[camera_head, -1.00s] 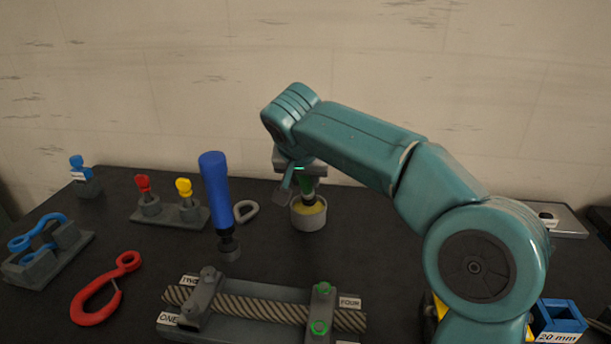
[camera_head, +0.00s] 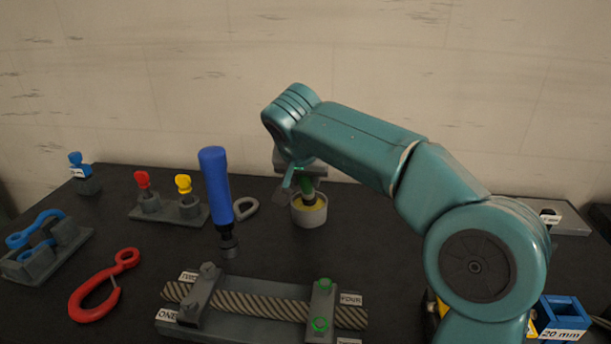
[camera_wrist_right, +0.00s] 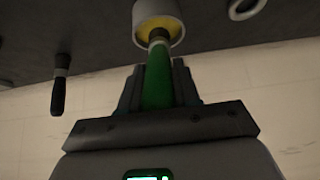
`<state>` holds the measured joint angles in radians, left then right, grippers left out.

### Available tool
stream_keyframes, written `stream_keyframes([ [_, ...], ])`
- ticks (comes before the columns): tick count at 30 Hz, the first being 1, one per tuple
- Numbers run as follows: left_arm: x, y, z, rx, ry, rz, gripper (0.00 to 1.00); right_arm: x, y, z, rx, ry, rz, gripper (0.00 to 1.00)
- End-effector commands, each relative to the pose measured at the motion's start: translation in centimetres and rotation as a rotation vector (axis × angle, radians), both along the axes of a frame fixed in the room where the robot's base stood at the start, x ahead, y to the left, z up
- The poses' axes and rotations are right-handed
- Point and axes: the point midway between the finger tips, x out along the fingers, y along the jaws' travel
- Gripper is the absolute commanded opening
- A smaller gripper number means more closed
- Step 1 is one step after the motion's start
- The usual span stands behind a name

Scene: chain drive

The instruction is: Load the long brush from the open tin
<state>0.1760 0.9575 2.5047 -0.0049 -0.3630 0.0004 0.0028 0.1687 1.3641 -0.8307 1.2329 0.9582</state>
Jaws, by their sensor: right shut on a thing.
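The open tin (camera_head: 309,215) is a round grey tin with yellow contents, standing on the dark table right of centre. It also shows at the top of the right wrist view (camera_wrist_right: 158,14). The brush (camera_head: 307,188) has a green handle, seen larger in the right wrist view (camera_wrist_right: 157,82). My right gripper (camera_head: 300,180) is shut on the green handle above the tin. The brush's lower end is at the yellow contents, inside the tin's rim; its tip is hidden. My left gripper is not in view.
A blue-handled tool (camera_head: 217,195) stands left of the tin, with a grey ring (camera_head: 246,208) between them. A rope in a clamp fixture (camera_head: 262,306) lies in front. A red hook (camera_head: 98,290), a blue shackle (camera_head: 38,232) and a stand with red and yellow pegs (camera_head: 168,208) are on the left.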

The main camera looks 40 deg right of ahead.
Motion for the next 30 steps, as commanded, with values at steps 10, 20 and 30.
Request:
stream_keyframes([
  [10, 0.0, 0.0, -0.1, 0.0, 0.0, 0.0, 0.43, 0.0, 0.0, -0.1, 0.0, 0.001, -0.001, 0.01],
  [20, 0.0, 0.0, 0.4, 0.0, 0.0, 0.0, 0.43, 0.0, 0.0, 0.4, 0.0, 0.001, -0.001, 0.0],
  [30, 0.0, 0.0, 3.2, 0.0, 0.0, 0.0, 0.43, 0.0, 0.0, 3.5, 0.0, 0.0, 0.0, 0.0],
])
